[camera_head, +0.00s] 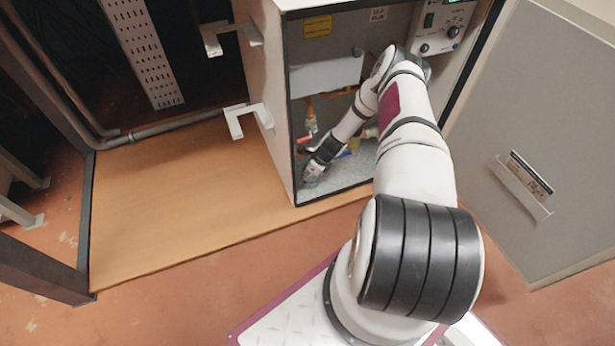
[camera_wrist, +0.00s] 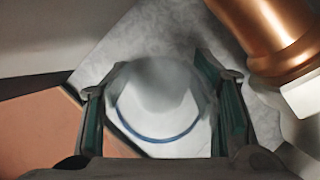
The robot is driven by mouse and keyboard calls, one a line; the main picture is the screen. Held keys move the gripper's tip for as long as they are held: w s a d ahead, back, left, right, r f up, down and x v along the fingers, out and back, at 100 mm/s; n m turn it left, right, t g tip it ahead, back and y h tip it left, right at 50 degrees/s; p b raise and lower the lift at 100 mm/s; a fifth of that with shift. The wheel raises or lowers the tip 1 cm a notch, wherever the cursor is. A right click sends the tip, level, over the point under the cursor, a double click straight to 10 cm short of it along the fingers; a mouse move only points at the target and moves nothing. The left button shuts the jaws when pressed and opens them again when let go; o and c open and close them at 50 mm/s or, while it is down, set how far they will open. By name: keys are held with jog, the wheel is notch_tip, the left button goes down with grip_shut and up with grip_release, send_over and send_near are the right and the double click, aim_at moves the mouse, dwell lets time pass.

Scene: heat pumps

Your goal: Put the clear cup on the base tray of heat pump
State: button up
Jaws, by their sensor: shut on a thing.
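In the wrist view, the clear cup (camera_wrist: 157,105) is between the two fingers of my gripper (camera_wrist: 160,110). It is see-through, with a blue ring around its edge. My gripper is shut on it. In the head view, my gripper (camera_head: 313,172) reaches into the lower part of the open heat pump (camera_head: 280,100), near its left wall. The grey speckled base tray (camera_head: 340,192) is the floor of the cabinet and also shows in the wrist view (camera_wrist: 172,25). The cup is low over or on the tray; I cannot tell whether it touches.
A copper pipe (camera_wrist: 265,35) stands close to the right finger in the wrist view. Red and brass fittings (camera_head: 308,130) hang above my gripper inside the cabinet. The open door panel (camera_head: 540,130) stands on the right. The tray is clear toward its front right.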

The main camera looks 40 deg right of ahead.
jog(key=o, duration=0.7)
jog(key=shift+f, duration=0.1)
jog(key=shift+r, duration=0.35)
jog(key=s+d+p, duration=0.1)
jog(key=s, duration=0.2)
jog(key=s+d+p, duration=0.2)
jog(key=s, duration=0.1)
jog(key=s+d+p, duration=0.2)
jog(key=s, duration=0.2)
jog(key=shift+d+r, duration=0.2)
jog(key=shift+r, duration=0.2)
jog(key=shift+s+d+f, duration=0.1)
jog(key=shift+s+d, duration=0.15)
jog(key=shift+s, duration=0.25)
